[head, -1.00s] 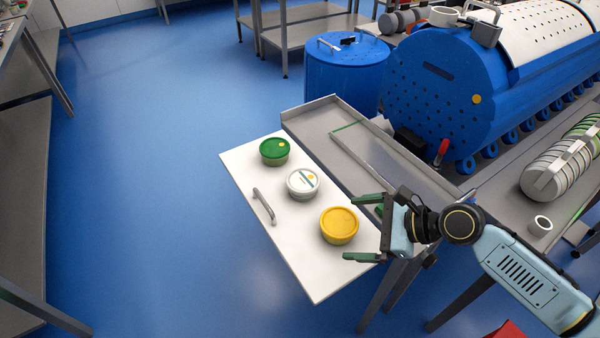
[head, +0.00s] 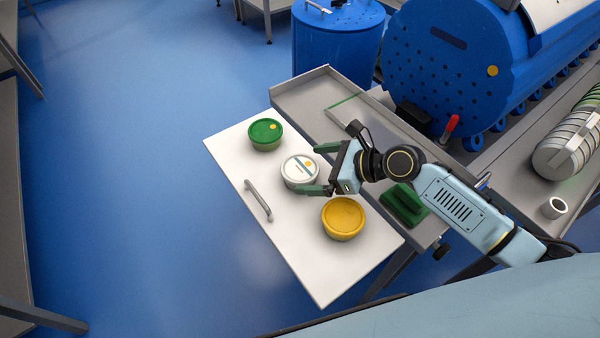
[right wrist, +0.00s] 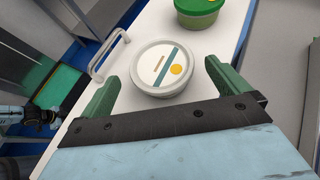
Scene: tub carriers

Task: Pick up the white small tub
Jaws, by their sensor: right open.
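The white small tub (head: 298,172) stands on a white board with a metal handle, between a green tub and a yellow tub. Its lid has a blue stripe and a yellow dot. My right gripper (head: 318,169) is open at the tub's right side, with its green fingers pointing toward it. In the right wrist view the white tub (right wrist: 161,68) lies just ahead, between the lines of the two open fingers (right wrist: 160,82). I cannot tell whether the fingers touch it. My left gripper is not in view.
The green tub (head: 265,134) stands behind and the yellow tub (head: 343,218) in front, close to my right gripper. The board (head: 318,275) has a raised handle (head: 258,200) on its left. A dark green object (head: 405,204) lies on the metal table under my right arm.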

